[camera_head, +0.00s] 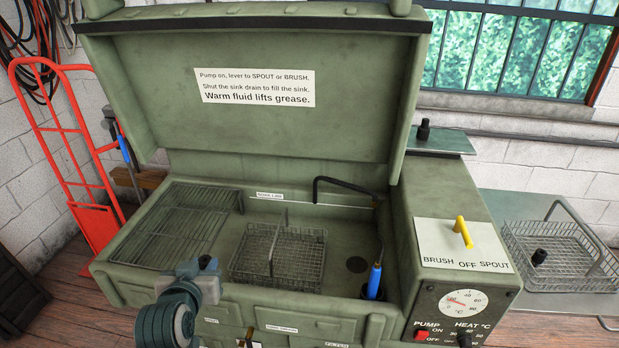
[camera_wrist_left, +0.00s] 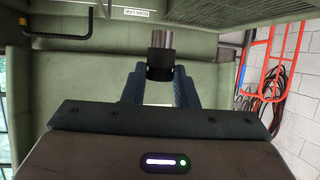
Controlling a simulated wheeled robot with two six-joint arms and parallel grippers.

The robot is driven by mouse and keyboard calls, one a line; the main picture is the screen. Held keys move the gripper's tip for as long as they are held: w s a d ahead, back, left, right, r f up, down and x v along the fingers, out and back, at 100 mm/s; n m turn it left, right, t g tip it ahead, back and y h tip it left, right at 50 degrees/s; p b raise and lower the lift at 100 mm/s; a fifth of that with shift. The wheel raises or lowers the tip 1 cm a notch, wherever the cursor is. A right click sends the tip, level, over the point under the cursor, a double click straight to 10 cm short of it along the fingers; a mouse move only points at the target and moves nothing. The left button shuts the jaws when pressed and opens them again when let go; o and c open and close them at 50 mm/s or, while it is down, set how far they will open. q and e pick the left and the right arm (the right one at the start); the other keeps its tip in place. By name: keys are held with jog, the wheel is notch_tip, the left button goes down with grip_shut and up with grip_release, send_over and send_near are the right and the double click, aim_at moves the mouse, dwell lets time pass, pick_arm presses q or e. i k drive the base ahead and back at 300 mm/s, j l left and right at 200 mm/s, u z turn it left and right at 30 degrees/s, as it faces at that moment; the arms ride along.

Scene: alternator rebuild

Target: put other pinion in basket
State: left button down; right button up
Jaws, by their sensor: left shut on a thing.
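My left gripper (camera_head: 197,267) is over the front left edge of the green wash sink. In the left wrist view the gripper (camera_wrist_left: 160,88) is shut on a small dark cylindrical part with a grey metal end, which looks like a pinion (camera_wrist_left: 161,58). In the head view the held part is mostly hidden by the gripper. An empty-looking wire basket (camera_head: 278,256) sits in the sink, right of my gripper. A second wire basket (camera_head: 560,257) stands on the right table with a small black part (camera_head: 539,257) in it. My right gripper is not in view.
The raised lid (camera_head: 250,125) stands behind the sink. A slatted rack (camera_head: 185,222) covers the sink's left part. A blue-handled brush (camera_head: 375,281) and a bent spout (camera_head: 345,187) are at the right. Another black part (camera_head: 423,130) stands on a shelf.

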aim_at(582, 266)
jog(key=k+z, duration=0.25)
jog(key=k+l+z, duration=0.25)
jog(key=i+l+z, duration=0.1)
jog(key=z, duration=0.4)
jog(key=i+l+z, duration=0.1)
jog(key=z, duration=0.4)
jog(key=i+l+z, duration=0.15)
jog(key=z, duration=0.35)
jog(key=i+l, duration=0.15)
jog(key=i, duration=0.45)
jog(key=i+l, duration=0.15)
jog(key=i, duration=0.45)
